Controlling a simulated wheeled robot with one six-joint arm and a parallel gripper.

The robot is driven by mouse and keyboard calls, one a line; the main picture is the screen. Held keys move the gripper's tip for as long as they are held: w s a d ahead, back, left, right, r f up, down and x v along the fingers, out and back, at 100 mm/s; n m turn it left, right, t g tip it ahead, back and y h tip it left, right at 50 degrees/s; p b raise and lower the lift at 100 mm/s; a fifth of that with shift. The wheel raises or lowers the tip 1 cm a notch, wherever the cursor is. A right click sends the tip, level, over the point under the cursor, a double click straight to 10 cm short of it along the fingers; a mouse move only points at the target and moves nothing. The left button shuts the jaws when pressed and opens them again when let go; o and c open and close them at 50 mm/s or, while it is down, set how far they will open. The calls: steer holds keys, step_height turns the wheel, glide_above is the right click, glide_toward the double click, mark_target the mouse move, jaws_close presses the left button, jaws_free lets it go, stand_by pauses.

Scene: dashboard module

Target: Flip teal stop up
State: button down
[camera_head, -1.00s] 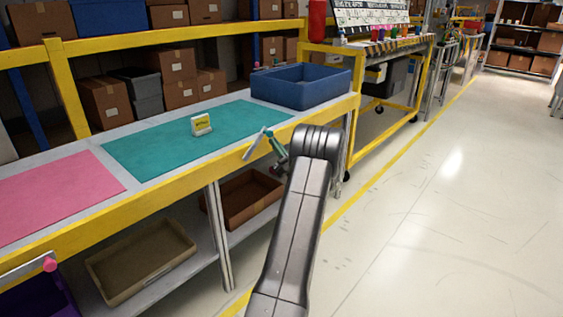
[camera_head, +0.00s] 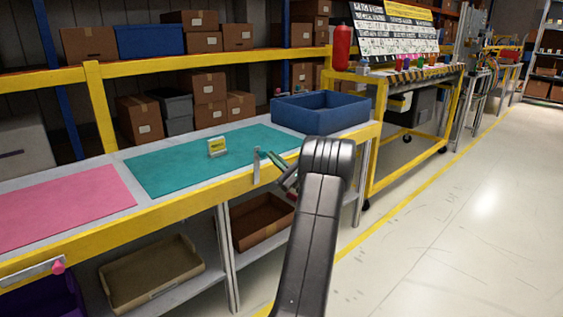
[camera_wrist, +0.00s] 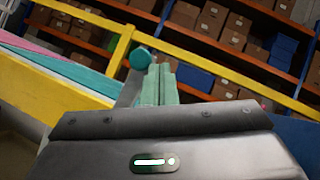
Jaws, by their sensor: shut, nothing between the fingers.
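The teal stop is a grey metal bar (camera_head: 257,167) on the yellow front rail of the bench, beside the teal mat (camera_head: 165,172). The bar stands close to upright in the head view. In the wrist view its round teal knob (camera_wrist: 140,58) is at the top end of the bar, just left of my fingers. My gripper (camera_head: 269,156) is shut and empty, right beside the bar. Its pale green fingers (camera_wrist: 160,84) lie together in the wrist view. They overlap part of the bar there, and I cannot tell whether they touch it.
A blue bin (camera_head: 322,113) stands at the mat's right end. A small yellow sign (camera_head: 216,147) stands on the mat. A pink mat (camera_head: 60,207) lies left, with a level bar ending in a pink knob (camera_head: 58,267) on the rail below. Open floor (camera_head: 470,220) lies right.

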steer(key=shift+s+a+r, duration=0.1)
steer(key=shift+s+a, duration=0.15)
steer(key=shift+a, duration=0.05)
steer(key=shift+s+a, duration=0.1)
stand_by(0.5)
